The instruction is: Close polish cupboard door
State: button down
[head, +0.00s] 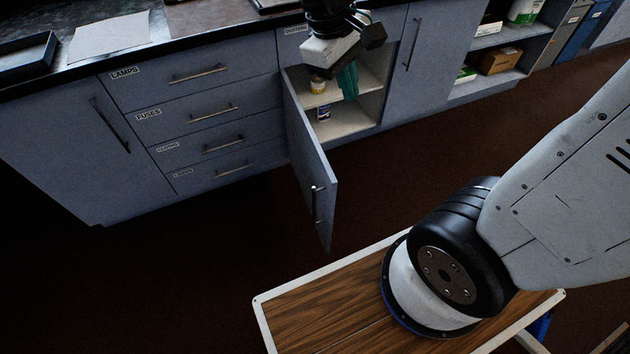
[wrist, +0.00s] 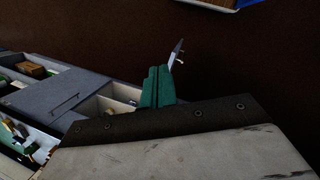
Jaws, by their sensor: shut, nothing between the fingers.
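The grey cupboard door (head: 312,165) stands wide open, hinged on its left side, and juts out from the counter toward me. Its bar handle (head: 316,203) is near the free edge. The open cupboard (head: 350,122) shows pale shelves. My gripper (head: 348,82) is in front of the upper part of the opening, to the right of the door, with its green fingers pointing down. The fingers (wrist: 157,86) are together and hold nothing in the wrist view. A thin slanted panel, probably the door (wrist: 176,55), shows just beyond them; I cannot tell whether they touch.
Labelled drawers (head: 205,110) are at left, a closed door (head: 430,60) at right. Open shelves (head: 490,75) lie farther right. The floor around the door's free edge is clear.

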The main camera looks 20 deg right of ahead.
jog(key=w+a+f+n+h, duration=0.25)
jog(key=w+a+f, duration=0.2)
jog(key=f, duration=0.35)
jog(key=w+a+f+n+h, duration=0.1)
jog(key=w+a+f+n, duration=0.3)
jog(key=f, duration=0.3)
jog(key=n+h, duration=0.3)
jog(key=n, duration=0.3)
send_near(326, 184)
jog(key=shift+m+y, duration=0.25)
jog(key=x, duration=0.4)
jog(key=shift+s+d+f, duration=0.2)
jog(key=shift+d+f, duration=0.05)
jog(key=shift+f, duration=0.05)
jog(key=shift+d, duration=0.5)
